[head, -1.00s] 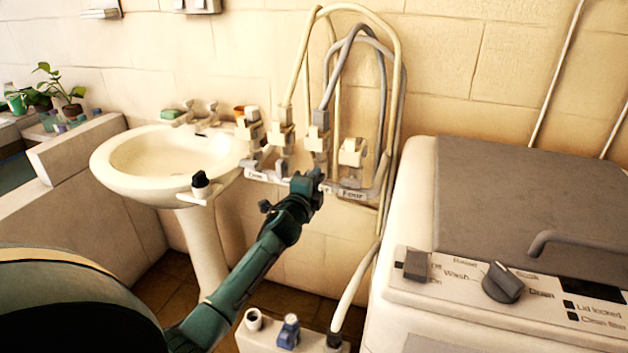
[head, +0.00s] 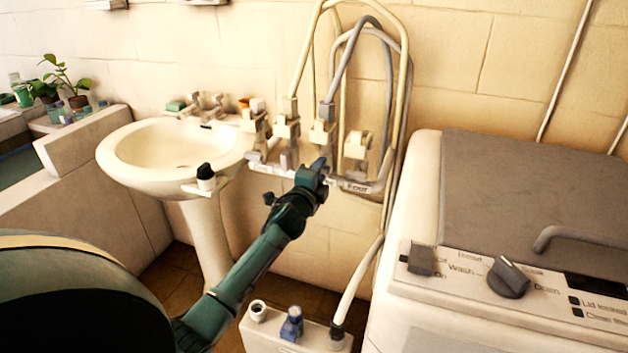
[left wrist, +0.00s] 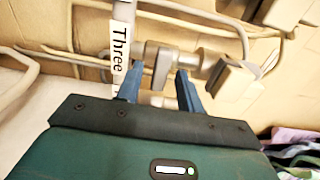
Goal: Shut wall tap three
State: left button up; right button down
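Wall tap three is marked by the white "Three" label (left wrist: 122,45) in the left wrist view. A grey tap part (left wrist: 158,62) beside that label lies between the two blue fingers of my left gripper (left wrist: 158,88). The fingers are apart; I cannot tell whether either touches it. A cream block-shaped end (left wrist: 230,85) sits to the right. In the head view, my left gripper (head: 318,168) is at the row of wall taps, left of the "Four" label (head: 357,187), and hides part of tap three. My right gripper is not in view.
Looped cream and grey hoses (head: 372,40) rise from the taps. A washbasin (head: 125,150) stands left, and a washing machine (head: 415,190) is close on the right. A low box (head: 270,338) with fittings sits below.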

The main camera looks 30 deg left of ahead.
pick_arm(q)
jog(key=v, duration=1.3)
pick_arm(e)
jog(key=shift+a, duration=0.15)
pick_arm(q)
jog(key=shift+d, duration=0.1)
